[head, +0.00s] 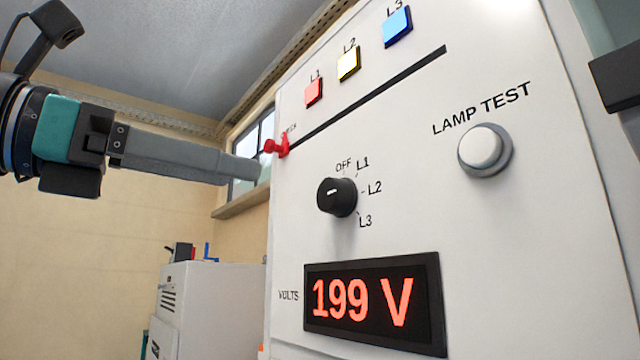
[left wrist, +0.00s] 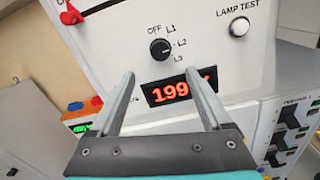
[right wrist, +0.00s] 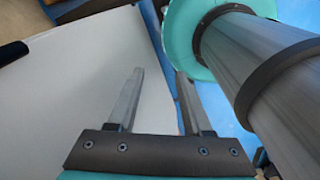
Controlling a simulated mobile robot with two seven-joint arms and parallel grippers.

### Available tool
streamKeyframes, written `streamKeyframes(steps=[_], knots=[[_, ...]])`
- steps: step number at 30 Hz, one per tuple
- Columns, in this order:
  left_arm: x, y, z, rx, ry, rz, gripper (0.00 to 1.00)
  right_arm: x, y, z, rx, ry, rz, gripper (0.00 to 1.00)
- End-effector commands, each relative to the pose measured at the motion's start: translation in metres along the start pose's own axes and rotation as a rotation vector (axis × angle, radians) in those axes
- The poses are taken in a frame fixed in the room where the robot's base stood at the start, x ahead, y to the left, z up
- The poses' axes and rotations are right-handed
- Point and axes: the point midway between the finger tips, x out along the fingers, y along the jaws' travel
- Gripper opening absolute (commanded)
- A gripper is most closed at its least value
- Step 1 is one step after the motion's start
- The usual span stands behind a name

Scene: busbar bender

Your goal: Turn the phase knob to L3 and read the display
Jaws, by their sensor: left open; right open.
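The black phase knob (head: 337,197) sits on a white panel, with OFF, L1, L2 and L3 printed around it. Its short white mark seems to lie level, roughly in line with L2, but the exact setting is hard to tell. The display (head: 375,303) below it reads 199 V in red. My left gripper (head: 262,170) is in front of the panel, left of the knob and apart from it. In the left wrist view the knob (left wrist: 160,49) shows beyond the open, empty fingers (left wrist: 158,76). My right gripper (right wrist: 160,73) is open and empty, away from the knob.
A red latch (head: 277,147) sticks out at the panel's left edge, close to my left fingers in the picture. A LAMP TEST button (head: 485,149) is right of the knob. Red, yellow and blue lamps (head: 348,64) are above. A white cabinet (head: 212,305) stands behind left.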

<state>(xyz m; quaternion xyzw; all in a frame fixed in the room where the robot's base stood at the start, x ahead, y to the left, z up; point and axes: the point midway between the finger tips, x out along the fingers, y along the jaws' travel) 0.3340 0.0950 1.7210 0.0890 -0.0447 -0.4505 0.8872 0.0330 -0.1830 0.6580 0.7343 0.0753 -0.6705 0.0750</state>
Motion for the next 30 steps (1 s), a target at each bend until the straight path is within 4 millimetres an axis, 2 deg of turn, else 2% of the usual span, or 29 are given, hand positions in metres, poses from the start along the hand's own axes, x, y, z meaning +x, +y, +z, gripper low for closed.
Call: streamKeyframes(steps=[1,9,15,21,30], knots=[[0.012,-0.001,0.002,0.0,0.002,-0.006,0.81,-0.005,0.001,-0.001,0.0,0.0,0.001,0.5],[0.071,-0.001,0.003,-0.001,0.001,-0.006,0.81,-0.022,0.004,-0.001,-0.002,-0.001,0.005,0.5],[0.103,-0.001,0.003,-0.002,-0.001,-0.004,0.81,-0.032,0.006,-0.002,-0.003,-0.001,0.007,0.5],[0.118,0.0,0.002,-0.003,-0.003,-0.002,0.81,-0.036,0.006,-0.003,-0.003,-0.001,0.008,0.5],[0.119,0.0,0.001,-0.003,-0.002,-0.002,0.8,-0.035,0.006,-0.003,-0.003,0.0,0.008,0.5]])
